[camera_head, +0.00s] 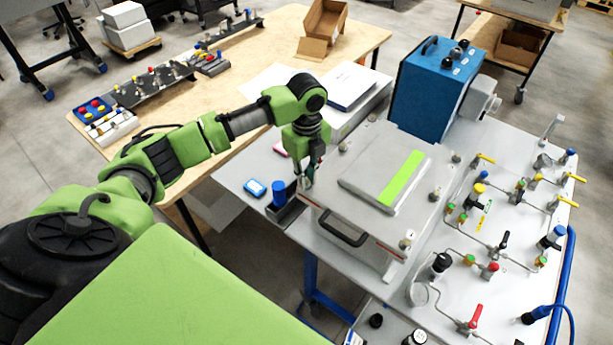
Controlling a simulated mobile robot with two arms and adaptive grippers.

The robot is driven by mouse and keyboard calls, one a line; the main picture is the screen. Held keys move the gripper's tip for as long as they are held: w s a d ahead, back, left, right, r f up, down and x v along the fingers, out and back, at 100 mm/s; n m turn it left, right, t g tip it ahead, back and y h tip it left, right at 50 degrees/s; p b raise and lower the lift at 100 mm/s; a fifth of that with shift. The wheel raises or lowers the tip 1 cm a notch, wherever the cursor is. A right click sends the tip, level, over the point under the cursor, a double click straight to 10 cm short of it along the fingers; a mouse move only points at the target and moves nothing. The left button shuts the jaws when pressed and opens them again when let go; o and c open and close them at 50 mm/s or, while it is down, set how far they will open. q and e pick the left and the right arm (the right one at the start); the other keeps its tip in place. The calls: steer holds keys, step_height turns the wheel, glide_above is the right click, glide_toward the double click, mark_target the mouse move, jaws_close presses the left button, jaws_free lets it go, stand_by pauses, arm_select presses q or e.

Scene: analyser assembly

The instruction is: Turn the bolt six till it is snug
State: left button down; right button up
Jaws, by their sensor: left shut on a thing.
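My left gripper (306,176) points down at the left corner of the grey analyser housing (330,197). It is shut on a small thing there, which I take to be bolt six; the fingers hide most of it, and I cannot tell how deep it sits. Other bolts stand along the lid's edges: one at the back left (343,147), one at the front right (405,244) and one on the right side (434,196). No bolt numbers are readable. My right gripper is out of view.
A blue cup (279,193) stands close left of the gripper in a dark holder. A black handle (342,228) juts from the housing's front. A blue box (430,85) stands behind; valves and pipes (500,215) fill the right panel.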

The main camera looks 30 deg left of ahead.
arm_select(q)
steer(key=m, duration=0.4)
steer(key=shift+w+r+m, duration=0.15)
steer(key=shift+m, duration=2.15)
steer(key=c, duration=2)
jaws_free()
